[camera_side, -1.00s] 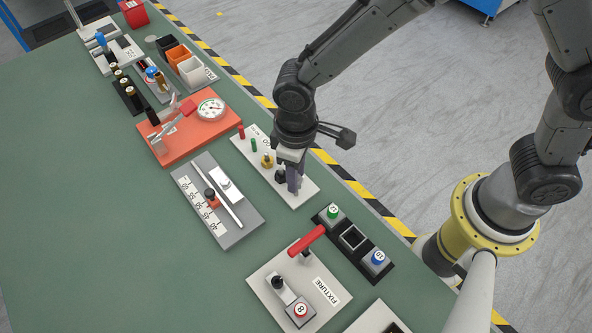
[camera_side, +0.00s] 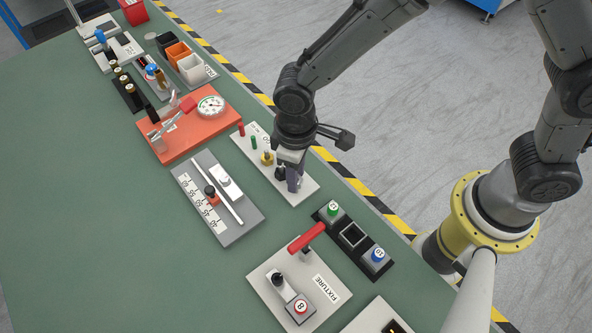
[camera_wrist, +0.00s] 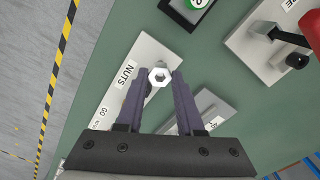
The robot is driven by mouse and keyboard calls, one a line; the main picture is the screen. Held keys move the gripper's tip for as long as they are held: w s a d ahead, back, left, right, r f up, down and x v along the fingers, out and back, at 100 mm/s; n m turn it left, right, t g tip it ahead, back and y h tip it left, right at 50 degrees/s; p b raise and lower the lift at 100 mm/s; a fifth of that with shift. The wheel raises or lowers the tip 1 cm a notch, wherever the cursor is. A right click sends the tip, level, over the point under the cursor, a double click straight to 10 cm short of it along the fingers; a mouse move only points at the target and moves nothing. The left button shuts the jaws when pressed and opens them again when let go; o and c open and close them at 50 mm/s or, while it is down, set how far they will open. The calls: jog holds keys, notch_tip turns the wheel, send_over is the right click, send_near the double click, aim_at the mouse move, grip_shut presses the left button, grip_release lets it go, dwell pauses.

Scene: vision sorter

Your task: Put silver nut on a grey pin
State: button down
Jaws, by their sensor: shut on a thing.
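The silver nut (camera_wrist: 160,76) is a small hex ring held between the fingertips of my gripper (camera_wrist: 160,82) in the wrist view. My gripper is shut on it, above the white board labelled NUTS (camera_wrist: 146,62). In the side view my gripper (camera_side: 293,184) is over the near end of that board (camera_side: 300,197), and its fingers hide the nut. A red pin (camera_side: 241,130), a green pin (camera_side: 254,142), a brass nut (camera_side: 267,158) and a dark piece (camera_side: 280,173) line the board. I cannot make out a grey pin; the gripper covers part of the board.
A black button box (camera_side: 352,236) and the FIXTURE plate (camera_side: 262,290) with a red-handled clamp (camera_side: 308,237) lie nearer the camera. A grey slider gauge (camera_side: 236,232) and an orange dial plate (camera_side: 175,150) are on the left. Green table is clear at far left.

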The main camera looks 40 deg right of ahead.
jog(key=shift+f, duration=0.45)
dwell(0.5)
dwell(0.9)
jog(key=shift+c, duration=2.3)
grip_release()
jog(key=shift+o, duration=0.3)
jog(key=o, duration=0.3)
jog(key=shift+o, duration=0.2)
jog(key=shift+r, duration=4)
